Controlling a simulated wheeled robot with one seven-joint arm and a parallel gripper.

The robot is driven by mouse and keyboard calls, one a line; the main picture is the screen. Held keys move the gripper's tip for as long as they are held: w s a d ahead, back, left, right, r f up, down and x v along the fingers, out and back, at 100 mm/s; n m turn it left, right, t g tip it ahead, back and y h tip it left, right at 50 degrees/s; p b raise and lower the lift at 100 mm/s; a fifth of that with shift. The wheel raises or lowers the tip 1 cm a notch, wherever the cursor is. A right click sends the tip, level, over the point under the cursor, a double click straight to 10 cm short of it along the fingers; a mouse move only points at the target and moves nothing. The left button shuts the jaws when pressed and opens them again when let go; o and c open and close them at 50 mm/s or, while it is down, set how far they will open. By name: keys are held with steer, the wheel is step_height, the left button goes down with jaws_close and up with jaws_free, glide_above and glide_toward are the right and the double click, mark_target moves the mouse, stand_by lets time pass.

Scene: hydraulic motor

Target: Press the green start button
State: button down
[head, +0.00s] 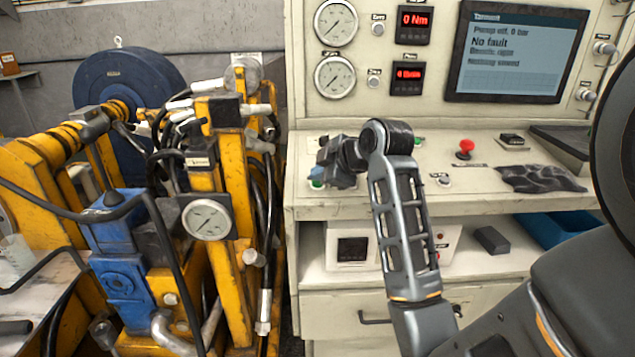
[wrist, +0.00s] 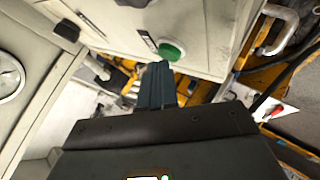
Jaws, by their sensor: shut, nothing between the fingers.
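A round green button (wrist: 171,50) sits on the pale console panel in the wrist view, beside a small dark label. In the head view a green button (head: 317,184) shows at the left front of the console desk, just below my gripper and partly hidden by it. My gripper (head: 323,158) is over the left end of the desk, with its fingers together and empty. In the wrist view the tips of my gripper (wrist: 158,68) appear close to the green button's edge; I cannot tell whether they touch it.
A red knob (head: 466,147) and a dark crumpled cloth (head: 540,179) are on the right of the desk. Another green spot (head: 418,141) shows behind my arm. A screen (head: 516,52) reads "Pump off, 0 bar" and "No fault". A yellow-and-blue hydraulic rig (head: 122,255) with hoses stands close on the left.

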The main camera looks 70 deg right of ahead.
steer(key=shift+f, duration=0.2)
stand_by(0.5)
steer(key=shift+a+r+p, duration=0.1)
steer(key=shift+r+p, duration=0.7)
steer(key=r+p, duration=0.4)
steer(key=r, duration=0.1)
steer(key=shift+s+a+p, duration=0.2)
steer(key=shift+a+p, duration=0.15)
stand_by(0.6)
